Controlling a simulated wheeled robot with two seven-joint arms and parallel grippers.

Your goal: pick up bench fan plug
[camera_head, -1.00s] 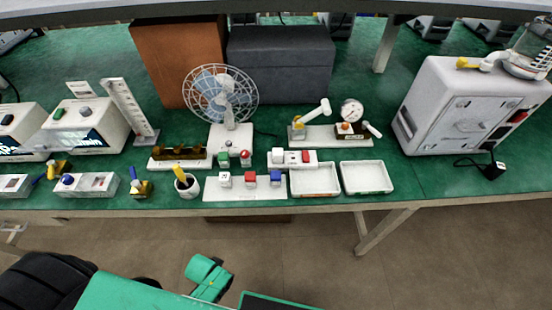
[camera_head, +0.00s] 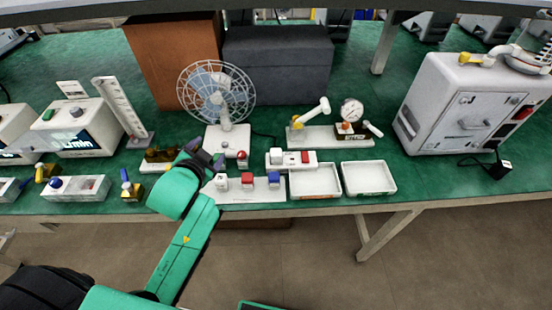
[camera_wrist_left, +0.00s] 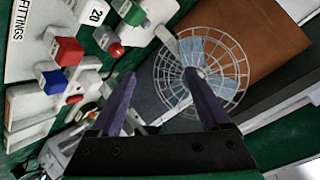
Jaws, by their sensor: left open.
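The bench fan (camera_head: 217,92) stands at the back of the green bench, and its dark cord runs right from the base. A white block, which looks like the fan plug (camera_head: 278,156), sits on the white power strip (camera_head: 292,167) beside a red switch. My left gripper (camera_head: 212,160) is over the front of the fan base, left of the strip, apart from the plug. It is open and empty. In the left wrist view the fan (camera_wrist_left: 222,52) shows beyond the two spread fingers (camera_wrist_left: 160,78). My right gripper is not in view.
A fittings board (camera_head: 240,195) with white, red and blue cubes lies in front of the strip. Two white trays (camera_head: 315,193) are to its right. A gauge stand (camera_head: 320,143) is behind. A red knob (camera_head: 242,158) stands close to my left gripper.

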